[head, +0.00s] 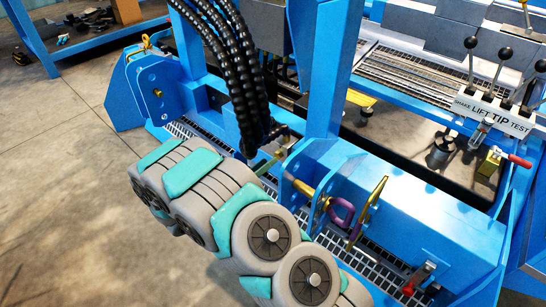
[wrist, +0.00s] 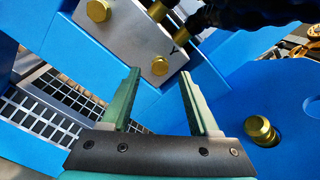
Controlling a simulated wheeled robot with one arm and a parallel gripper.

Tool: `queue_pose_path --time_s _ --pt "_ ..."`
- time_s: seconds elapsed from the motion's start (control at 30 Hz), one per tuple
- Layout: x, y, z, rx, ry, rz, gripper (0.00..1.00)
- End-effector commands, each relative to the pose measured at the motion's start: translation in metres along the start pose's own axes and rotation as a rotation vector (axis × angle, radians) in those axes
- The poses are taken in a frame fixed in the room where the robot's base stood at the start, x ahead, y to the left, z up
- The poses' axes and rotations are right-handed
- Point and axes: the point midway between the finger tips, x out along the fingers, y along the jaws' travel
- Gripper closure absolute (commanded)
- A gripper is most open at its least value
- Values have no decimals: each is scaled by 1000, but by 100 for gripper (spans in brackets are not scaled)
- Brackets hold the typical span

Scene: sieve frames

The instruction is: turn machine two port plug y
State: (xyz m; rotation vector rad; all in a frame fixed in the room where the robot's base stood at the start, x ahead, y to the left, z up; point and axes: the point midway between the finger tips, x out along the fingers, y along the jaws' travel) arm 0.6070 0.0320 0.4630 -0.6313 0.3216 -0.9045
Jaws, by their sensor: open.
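In the wrist view, a grey metal block (wrist: 128,38) with a dark letter Y near its right edge bears several brass plugs. One brass plug (wrist: 160,65) is on its lower edge, left of the letter. Another brass fitting (wrist: 186,40) is at the right beside the letter, partly under a black hose. I cannot tell for sure which one the Y marks. My gripper (wrist: 158,74) is open and empty, its two teal-and-grey fingers pointing toward the block. The lower plug shows between and just beyond the fingertips; contact is not visible. In the head view my arm hides most of the gripper.
Thick black hoses (head: 232,75) hang close by the block. A blue plate with a brass bolt (wrist: 261,130) stands right of my gripper. A blue beam (head: 400,185) with a purple ring (head: 342,211) lies right of my arm. Open floor (head: 60,180) is at the left.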

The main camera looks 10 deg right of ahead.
Motion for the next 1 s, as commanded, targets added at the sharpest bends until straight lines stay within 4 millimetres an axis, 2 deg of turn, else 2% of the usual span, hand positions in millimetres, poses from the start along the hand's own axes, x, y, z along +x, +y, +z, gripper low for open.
queue_pose_path --time_s 0.1,0.23,0.6,1.0 --pt "17 -1 0 1 2 -1 39" --pt "29 -1 0 2 2 -1 39" --pt "34 0 0 2 0 0 40" --pt "34 0 0 2 0 0 85"
